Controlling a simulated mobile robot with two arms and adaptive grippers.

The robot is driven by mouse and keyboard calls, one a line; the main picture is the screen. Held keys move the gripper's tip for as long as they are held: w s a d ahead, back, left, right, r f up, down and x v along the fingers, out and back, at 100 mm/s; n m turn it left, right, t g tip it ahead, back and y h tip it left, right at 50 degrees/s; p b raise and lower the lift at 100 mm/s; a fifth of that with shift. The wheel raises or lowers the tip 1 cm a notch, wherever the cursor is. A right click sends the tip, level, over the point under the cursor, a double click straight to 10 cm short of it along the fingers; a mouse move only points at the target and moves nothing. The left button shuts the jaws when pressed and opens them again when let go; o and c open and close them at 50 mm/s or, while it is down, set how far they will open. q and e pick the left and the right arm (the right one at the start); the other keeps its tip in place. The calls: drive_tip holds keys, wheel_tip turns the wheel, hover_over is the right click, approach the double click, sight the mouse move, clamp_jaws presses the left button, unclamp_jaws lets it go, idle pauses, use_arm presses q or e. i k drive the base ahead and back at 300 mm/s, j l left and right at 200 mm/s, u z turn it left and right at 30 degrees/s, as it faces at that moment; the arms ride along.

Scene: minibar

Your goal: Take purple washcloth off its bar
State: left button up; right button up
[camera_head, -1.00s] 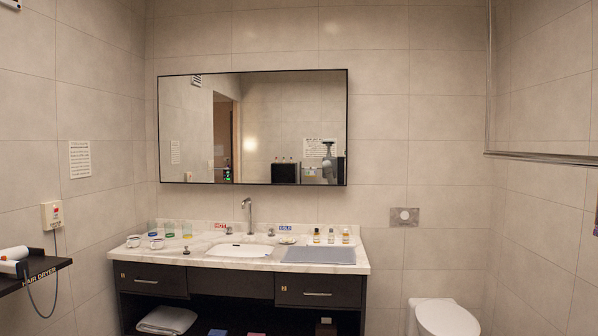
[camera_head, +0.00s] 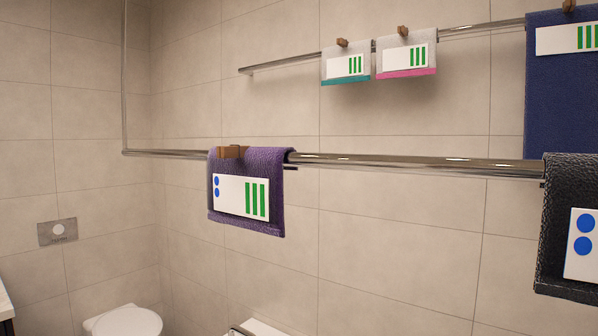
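The purple washcloth (camera_head: 270,172) hangs folded over the lower metal bar (camera_head: 400,164), left of the middle of the head view. A brown wooden clip (camera_head: 232,152) sits on its top edge at the bar. A white label (camera_head: 240,197) with blue dots and green bars covers much of its front. Neither of my grippers shows in the head view.
A dark towel (camera_head: 558,215) hangs on the same bar at the right edge. Two small white cloths (camera_head: 345,62) and a large blue towel (camera_head: 556,90) hang on the upper bar (camera_head: 460,32). A toilet (camera_head: 124,321) stands below left.

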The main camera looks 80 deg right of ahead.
sight(245, 183)
drive_tip(key=z, duration=1.9)
